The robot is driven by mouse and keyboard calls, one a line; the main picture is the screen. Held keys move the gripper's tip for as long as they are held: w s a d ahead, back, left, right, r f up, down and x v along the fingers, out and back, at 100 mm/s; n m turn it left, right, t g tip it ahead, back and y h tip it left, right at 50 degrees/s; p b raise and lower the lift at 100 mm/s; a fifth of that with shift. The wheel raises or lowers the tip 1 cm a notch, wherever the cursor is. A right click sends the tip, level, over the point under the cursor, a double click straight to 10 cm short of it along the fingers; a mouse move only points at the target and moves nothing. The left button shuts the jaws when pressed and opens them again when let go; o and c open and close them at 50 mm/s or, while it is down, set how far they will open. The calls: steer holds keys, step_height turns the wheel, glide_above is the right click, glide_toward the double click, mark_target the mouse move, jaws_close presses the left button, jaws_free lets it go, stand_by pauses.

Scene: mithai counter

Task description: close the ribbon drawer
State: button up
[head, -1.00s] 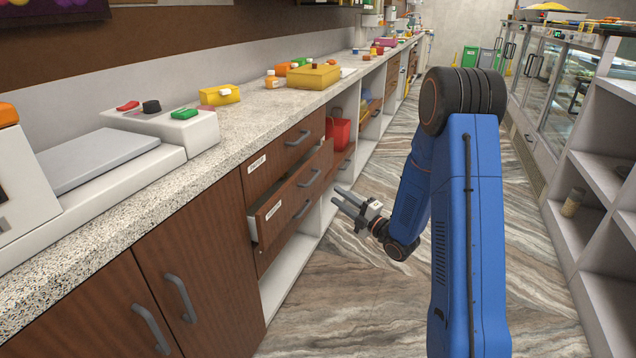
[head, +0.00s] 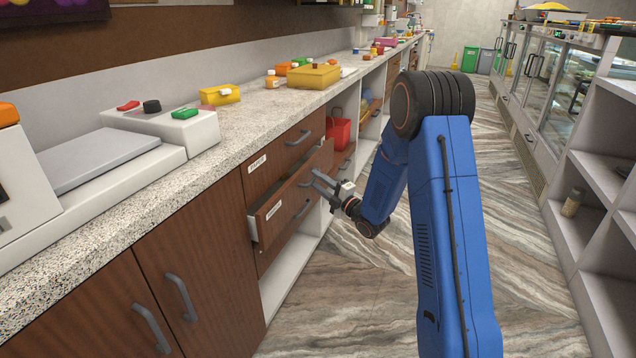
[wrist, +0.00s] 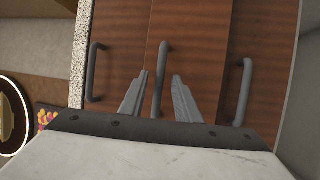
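A brown wooden drawer (head: 285,203) in the counter's drawer stack stands partly pulled out, with its pale inner side showing. Its label is too small to read, so I cannot confirm it is the ribbon drawer. My gripper (head: 317,179) is open in front of this drawer's front, at its grey bar handle. In the wrist view the handle (wrist: 160,70) lies between the two spread fingertips (wrist: 160,78). I cannot tell whether the fingers touch it.
A closed drawer with a white label (head: 257,164) is above the open one, and another drawer is below. Cupboard doors (head: 200,260) are to the left. A red container (head: 339,132) sits on a shelf beyond. The marbled floor (head: 350,310) is clear.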

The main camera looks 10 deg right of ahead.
mark_target(305, 178)
jaws_close()
steer(key=shift+w+a, duration=0.65)
steer(key=shift+a, duration=0.25)
steer(key=shift+w+a, duration=0.6)
steer(key=shift+a, duration=0.25)
jaws_free()
steer(key=shift+w+a, duration=0.1)
steer(key=v, duration=1.7)
